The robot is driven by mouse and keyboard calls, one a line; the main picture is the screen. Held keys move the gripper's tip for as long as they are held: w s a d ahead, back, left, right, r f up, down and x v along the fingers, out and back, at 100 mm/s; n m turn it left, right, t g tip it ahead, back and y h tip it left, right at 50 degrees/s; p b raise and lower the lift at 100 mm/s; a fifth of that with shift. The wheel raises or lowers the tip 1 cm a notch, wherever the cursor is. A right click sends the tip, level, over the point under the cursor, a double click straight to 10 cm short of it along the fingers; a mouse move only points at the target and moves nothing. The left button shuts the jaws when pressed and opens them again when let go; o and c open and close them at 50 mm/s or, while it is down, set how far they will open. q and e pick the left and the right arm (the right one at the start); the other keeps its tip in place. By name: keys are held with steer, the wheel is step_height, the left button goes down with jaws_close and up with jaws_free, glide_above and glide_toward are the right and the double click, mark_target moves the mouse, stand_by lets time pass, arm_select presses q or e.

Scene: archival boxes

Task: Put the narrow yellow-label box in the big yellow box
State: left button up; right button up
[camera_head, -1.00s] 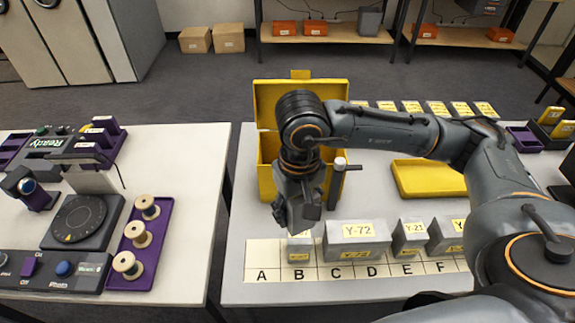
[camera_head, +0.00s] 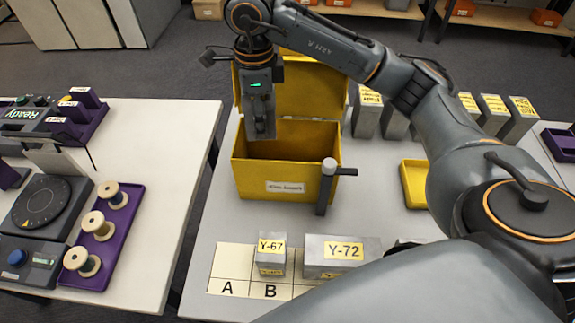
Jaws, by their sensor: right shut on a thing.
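The big yellow box (camera_head: 255,178) stands open behind the lettered strip, its lid (camera_head: 315,88) raised at the back. My right gripper (camera_head: 262,130) points down at the left part of its opening; I cannot tell whether the tip is above or inside it. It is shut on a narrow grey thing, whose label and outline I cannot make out. A narrow grey box with yellow label Y-67 (camera_head: 271,262) stands on B. A wider grey box, Y-72 (camera_head: 320,264), stands to its right. My arm hides the strip further right. My left gripper is not in view.
A dark post with a grey cap (camera_head: 327,190) stands at the yellow box's front right corner. A yellow tray (camera_head: 413,185) lies to the right. Several grey boxes (camera_head: 492,113) stand behind. A side table (camera_head: 140,235) holds spools, left across a gap.

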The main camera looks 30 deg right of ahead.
steer(key=shift+w+f+m, duration=0.2)
steer(key=shift+f+m, duration=0.6)
steer(key=shift+f, duration=0.05)
step_height(320, 180, down, 11)
steer(key=shift+f+p, duration=0.15)
steer(key=shift+p, duration=0.65)
step_height(320, 180, down, 4)
steer(key=shift+f+p, duration=0.15)
steer(key=shift+p, duration=0.15)
steer(key=shift+f, duration=0.35)
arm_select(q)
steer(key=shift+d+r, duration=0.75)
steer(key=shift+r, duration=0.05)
arm_select(e)
steer(key=o, duration=1.1)
